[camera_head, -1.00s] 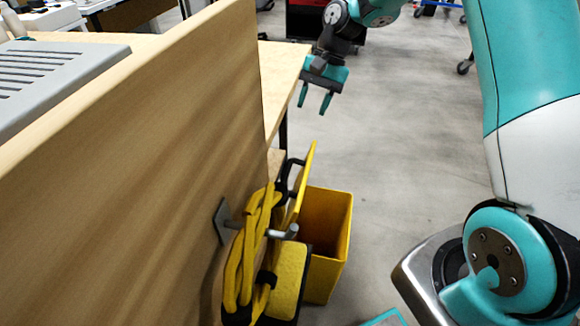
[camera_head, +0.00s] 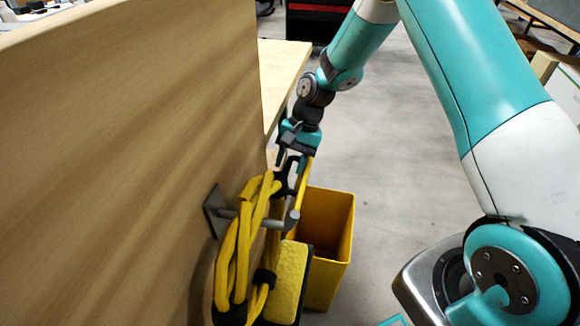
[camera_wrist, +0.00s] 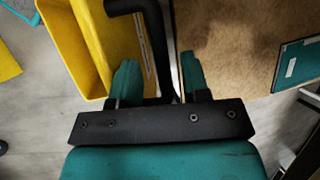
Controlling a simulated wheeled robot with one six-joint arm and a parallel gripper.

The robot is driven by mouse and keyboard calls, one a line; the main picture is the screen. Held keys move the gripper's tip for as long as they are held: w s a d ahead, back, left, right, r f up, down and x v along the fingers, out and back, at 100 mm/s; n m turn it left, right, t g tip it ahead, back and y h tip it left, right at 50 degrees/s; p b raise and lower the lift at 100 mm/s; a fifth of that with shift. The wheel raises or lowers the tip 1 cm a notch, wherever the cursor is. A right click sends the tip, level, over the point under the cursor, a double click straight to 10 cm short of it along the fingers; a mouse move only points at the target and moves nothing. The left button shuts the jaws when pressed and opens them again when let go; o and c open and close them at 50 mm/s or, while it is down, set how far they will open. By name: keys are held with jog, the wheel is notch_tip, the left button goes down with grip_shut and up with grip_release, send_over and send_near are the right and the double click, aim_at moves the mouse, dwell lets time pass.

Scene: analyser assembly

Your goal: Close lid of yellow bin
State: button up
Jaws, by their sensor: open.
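The yellow bin (camera_head: 330,232) stands on the floor beside the wooden panel, with its top open. Its yellow lid (camera_head: 303,184) is raised nearly upright on the panel side and carries a black handle (camera_head: 289,186). My gripper (camera_head: 291,162) points down at the top of the lid and is open. In the wrist view, the black handle (camera_wrist: 153,45) lies between the two fingers of my gripper (camera_wrist: 159,65), and yellow surfaces of the bin and lid (camera_wrist: 110,40) fill the left side. Whether a finger touches the handle cannot be told.
A wooden panel (camera_head: 130,170) stands close on the left. A grey hook (camera_head: 250,216) on it holds a looped yellow strap (camera_head: 240,250), in front of the bin. A wooden table (camera_head: 280,75) is behind. The grey floor (camera_head: 385,180) right of the bin is clear.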

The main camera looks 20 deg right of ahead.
jog(key=shift+a+f, duration=0.2)
jog(key=shift+f, duration=0.2)
jog(key=shift+c, duration=0.3)
grip_shut()
jog(key=shift+s+d, duration=0.15)
